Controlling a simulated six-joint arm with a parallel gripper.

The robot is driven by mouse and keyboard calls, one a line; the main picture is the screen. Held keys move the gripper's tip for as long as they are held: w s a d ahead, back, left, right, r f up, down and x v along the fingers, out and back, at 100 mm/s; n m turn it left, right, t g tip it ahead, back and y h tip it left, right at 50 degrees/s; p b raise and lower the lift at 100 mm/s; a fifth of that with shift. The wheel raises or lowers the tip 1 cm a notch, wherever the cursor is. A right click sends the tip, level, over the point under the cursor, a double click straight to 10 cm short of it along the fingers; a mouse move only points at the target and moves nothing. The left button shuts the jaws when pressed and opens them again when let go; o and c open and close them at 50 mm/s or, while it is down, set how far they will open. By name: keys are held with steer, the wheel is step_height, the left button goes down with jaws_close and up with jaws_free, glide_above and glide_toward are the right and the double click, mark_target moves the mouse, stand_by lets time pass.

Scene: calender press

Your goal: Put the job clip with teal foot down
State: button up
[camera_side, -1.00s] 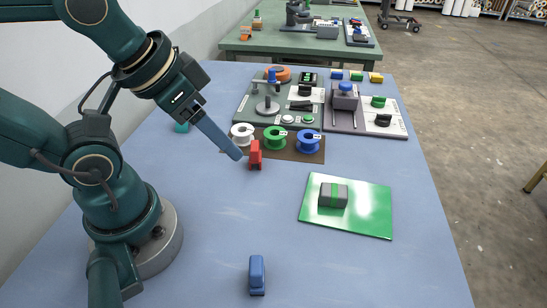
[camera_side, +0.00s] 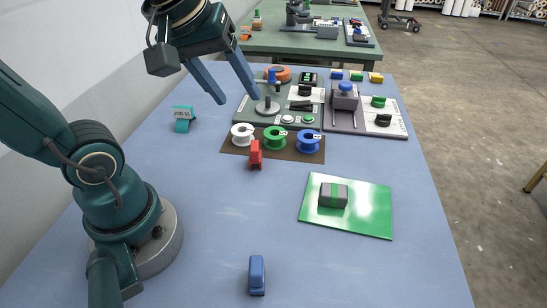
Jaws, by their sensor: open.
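The job clip with teal foot (camera_side: 183,118) stands on the blue table at the left, near the wall-side edge.
White (camera_side: 243,134), green (camera_side: 275,138) and blue (camera_side: 309,142) spools stand on a brown mat. A red object (camera_side: 255,155) stands in front. A grey block (camera_side: 333,195) sits on a green sheet (camera_side: 370,210). A blue object (camera_side: 257,275) stands nearest. Press panels (camera_side: 345,120) lie behind.

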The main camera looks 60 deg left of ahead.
steer(key=w+a+n+g+y, duration=0.1)
steer(key=w+a+n+g, duration=0.1)
steer(key=w+a+n, duration=0.45)
steer(key=n+g, duration=0.3)
steer(key=n, duration=0.7)
glide_toward(182, 106)
steer(key=w+d, duration=0.3)
steer(key=w, duration=0.2)
steer(key=s+a+f+n, duration=0.1)
steer(key=s+a+f, duration=0.1)
steer(key=s+a+f+n+g+h, duration=0.1)
steer(key=s+a+f, duration=0.1)
steer(key=f, duration=0.1)
steer(key=shift+s+a+f+g, duration=0.15)
steer(key=shift+a+g, duration=0.05)
steer(key=shift+g, duration=0.1)
steer(key=shift+s+a+f, duration=0.15)
steer(key=shift+f, duration=1.05)
steer(key=shift+s+a+f, duration=0.15)
steer(key=shift+f, duration=1.05)
jaws_close()
